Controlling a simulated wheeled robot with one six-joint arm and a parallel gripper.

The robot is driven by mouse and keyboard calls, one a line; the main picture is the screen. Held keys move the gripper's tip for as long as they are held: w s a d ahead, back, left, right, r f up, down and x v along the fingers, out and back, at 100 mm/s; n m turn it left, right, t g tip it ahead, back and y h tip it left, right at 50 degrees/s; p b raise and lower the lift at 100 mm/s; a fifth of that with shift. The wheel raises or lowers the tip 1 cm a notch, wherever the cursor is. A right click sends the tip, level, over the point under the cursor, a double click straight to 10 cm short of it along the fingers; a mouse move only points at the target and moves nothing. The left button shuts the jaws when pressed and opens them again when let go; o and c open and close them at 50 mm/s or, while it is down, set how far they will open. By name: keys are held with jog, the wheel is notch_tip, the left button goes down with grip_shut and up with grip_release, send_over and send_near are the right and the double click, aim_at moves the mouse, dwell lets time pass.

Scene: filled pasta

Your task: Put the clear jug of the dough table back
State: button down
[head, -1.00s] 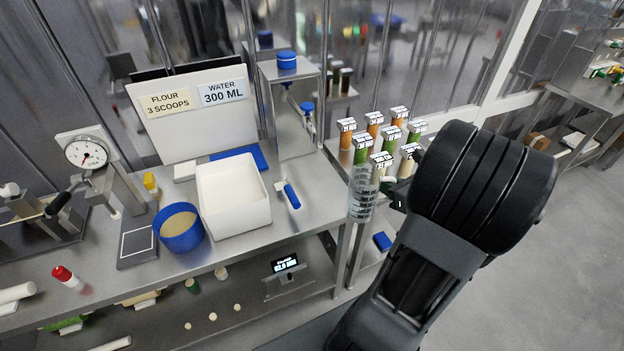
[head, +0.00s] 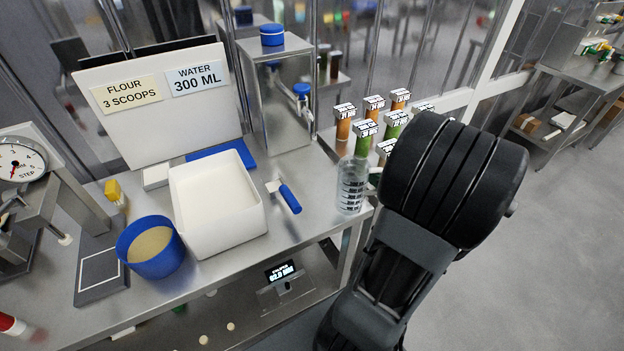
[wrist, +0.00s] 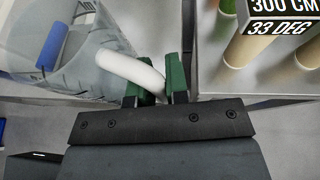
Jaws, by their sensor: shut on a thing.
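The clear jug (head: 352,188) with dark graduation marks appears upright at the right end of the steel dough table (head: 240,262). I cannot tell whether its base touches the tabletop. My gripper's green fingers (wrist: 151,80) are shut on the white handle of the jug in the wrist view, and the clear body (wrist: 88,68) lies to the left of them. In the head view my arm hides most of the gripper.
A blue-handled scraper (head: 286,197) and a white tub (head: 222,226) lie left of the jug. A steel dispenser with a blue tap (head: 302,90) stands behind. Tall labelled pasta jars (head: 362,140) stand close behind and right. A blue flour bowl (head: 153,265) is farther left.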

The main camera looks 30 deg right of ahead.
jog(key=shift+w+r+p+x, duration=0.2)
jog(key=shift+r+p+x, duration=0.2)
jog(key=shift+x, duration=2.6)
jog(key=shift+w+r+p+x, duration=0.2)
jog(key=shift+r+x, duration=0.3)
jog(key=shift+x, duration=2.55)
jog(key=shift+w+r+p+x, duration=0.15)
jog(key=shift+r+p+x, duration=0.3)
jog(key=shift+x, duration=2.55)
jog(key=shift+f+b, duration=0.2)
jog(key=shift+b, duration=0.1)
jog(key=c, duration=1.1)
grip_release()
jog(key=shift+r, duration=0.1)
